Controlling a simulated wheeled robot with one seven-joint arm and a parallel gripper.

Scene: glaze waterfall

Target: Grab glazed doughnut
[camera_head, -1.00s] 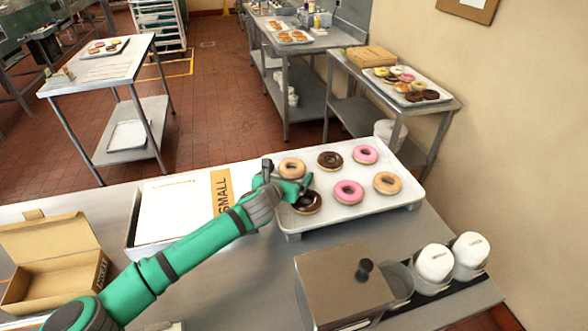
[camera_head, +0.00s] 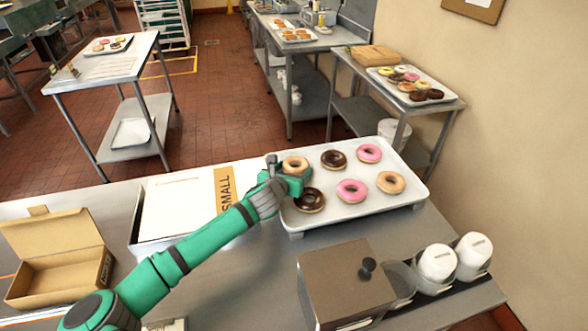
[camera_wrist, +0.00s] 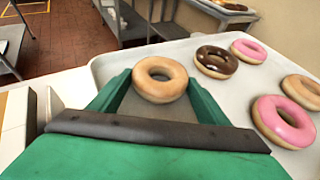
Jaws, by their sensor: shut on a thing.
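A tan glazed doughnut (camera_wrist: 160,79) sits between the two green fingers of my gripper (camera_wrist: 160,88) in the wrist view. The fingers are shut on it from both sides. In the head view the glazed doughnut (camera_head: 295,165) is at the far left of the white tray (camera_head: 338,213), with my gripper (camera_head: 292,177) at its near side. I cannot tell whether it is lifted off the tray. A second tan glazed doughnut (camera_head: 390,182) lies at the tray's right side, apart from my gripper.
Two chocolate doughnuts (camera_head: 333,159) and two pink doughnuts (camera_head: 351,191) share the tray. A metal container (camera_head: 345,288) and white jars (camera_head: 437,263) stand in front.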

